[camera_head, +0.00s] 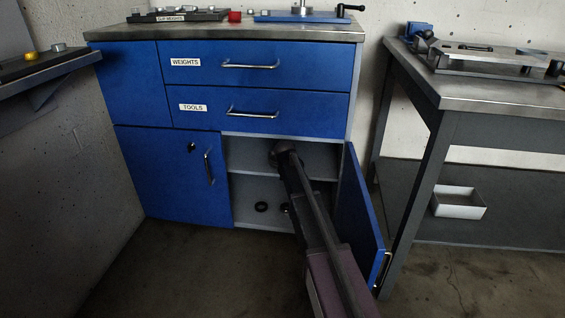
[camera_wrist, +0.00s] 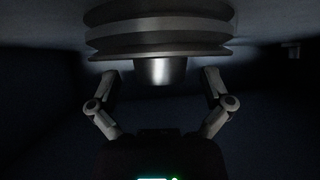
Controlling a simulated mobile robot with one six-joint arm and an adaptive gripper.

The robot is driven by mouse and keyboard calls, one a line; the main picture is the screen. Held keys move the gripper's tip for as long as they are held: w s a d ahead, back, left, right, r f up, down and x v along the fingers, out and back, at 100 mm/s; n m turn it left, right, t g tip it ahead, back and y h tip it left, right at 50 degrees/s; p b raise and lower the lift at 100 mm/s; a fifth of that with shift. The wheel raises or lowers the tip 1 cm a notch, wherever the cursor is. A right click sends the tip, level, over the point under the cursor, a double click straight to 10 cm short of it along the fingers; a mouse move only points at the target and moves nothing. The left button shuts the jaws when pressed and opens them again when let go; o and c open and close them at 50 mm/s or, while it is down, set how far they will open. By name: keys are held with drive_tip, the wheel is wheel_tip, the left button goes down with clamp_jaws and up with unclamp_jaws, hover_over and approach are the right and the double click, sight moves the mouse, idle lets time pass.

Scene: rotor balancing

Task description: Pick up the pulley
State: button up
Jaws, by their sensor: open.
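The pulley (camera_wrist: 160,35) is a grey, grooved, stacked disc with a short round hub (camera_wrist: 160,71) facing my gripper. My gripper (camera_wrist: 161,80) is open, with one finger on each side of the hub and a visible gap on both sides. In the head view my arm reaches into the open right compartment of the blue cabinet (camera_head: 190,172), at the height of its shelf (camera_head: 243,154). I cannot make out the pulley clearly there because my arm covers that spot.
The open cabinet door (camera_head: 360,215) stands close to the right of my arm. A dark ring (camera_head: 261,207) lies on the compartment floor, and another dark item is partly hidden by my arm. A grey workbench (camera_head: 490,92) with a white bin (camera_head: 459,203) below stands at right.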

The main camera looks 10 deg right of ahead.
drive_tip(key=shift+w+f, duration=0.1)
drive_tip(key=shift+w, duration=0.05)
idle(0.4)
clamp_jaws()
